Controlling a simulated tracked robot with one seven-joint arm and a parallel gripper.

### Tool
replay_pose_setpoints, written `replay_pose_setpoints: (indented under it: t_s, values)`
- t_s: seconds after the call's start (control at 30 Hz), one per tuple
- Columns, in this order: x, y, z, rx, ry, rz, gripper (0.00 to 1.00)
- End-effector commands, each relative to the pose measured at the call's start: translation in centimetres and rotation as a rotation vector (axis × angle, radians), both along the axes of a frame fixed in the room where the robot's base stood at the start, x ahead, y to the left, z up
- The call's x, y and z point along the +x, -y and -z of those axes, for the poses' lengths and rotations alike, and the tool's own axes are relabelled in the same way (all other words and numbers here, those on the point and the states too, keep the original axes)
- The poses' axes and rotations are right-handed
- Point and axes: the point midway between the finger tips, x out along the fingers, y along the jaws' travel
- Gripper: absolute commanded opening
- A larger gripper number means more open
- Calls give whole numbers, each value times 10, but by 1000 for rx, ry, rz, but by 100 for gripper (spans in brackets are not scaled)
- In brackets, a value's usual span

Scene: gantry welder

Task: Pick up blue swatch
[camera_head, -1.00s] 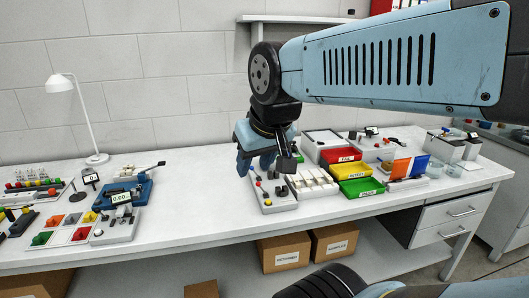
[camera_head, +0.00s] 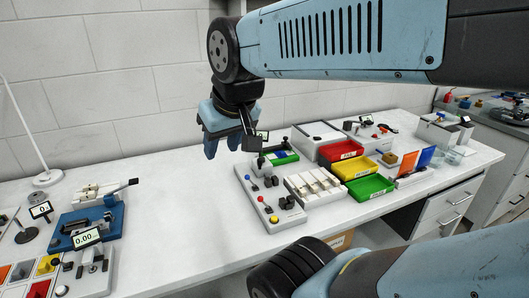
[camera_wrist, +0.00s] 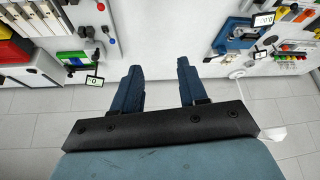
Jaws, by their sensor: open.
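The blue swatch (camera_head: 425,158) appears to be the upright blue panel at the right of the bench. It stands beside an orange panel (camera_head: 407,164) in a small pale holder (camera_head: 410,180). My gripper (camera_head: 222,146) is open and empty, raised above the bench at the centre-left, well to the left of the blue panel. In the wrist view my two blue fingers (camera_wrist: 159,68) are apart, with bare bench between and beyond them. I cannot make out the blue panel in the wrist view.
Red (camera_head: 341,150), yellow (camera_head: 356,167) and green (camera_head: 371,187) trays stand between my gripper and the blue panel. A grey control box (camera_head: 262,203) and a white slotted rack (camera_head: 315,188) lie in front. The bench centre-left (camera_head: 185,205) is clear.

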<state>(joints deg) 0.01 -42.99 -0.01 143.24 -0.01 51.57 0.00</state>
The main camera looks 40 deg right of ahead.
Motion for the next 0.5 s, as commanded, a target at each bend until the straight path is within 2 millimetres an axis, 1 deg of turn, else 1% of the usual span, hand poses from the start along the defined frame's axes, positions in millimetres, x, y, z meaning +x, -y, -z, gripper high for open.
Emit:
replay_pose_setpoints:
  t_s: [0.07,0.13,0.17,0.27,0.37,0.5]
  values:
    - [0,0,0,0,0,0,43]
    - [0,0,0,3,-2,2,49]
    - [1,0,1,8,-5,6,51]
    - [4,-2,7,54,-33,39,51]
    - [12,-7,19,154,-89,117,51]
    - [31,-11,39,374,-191,289,51]
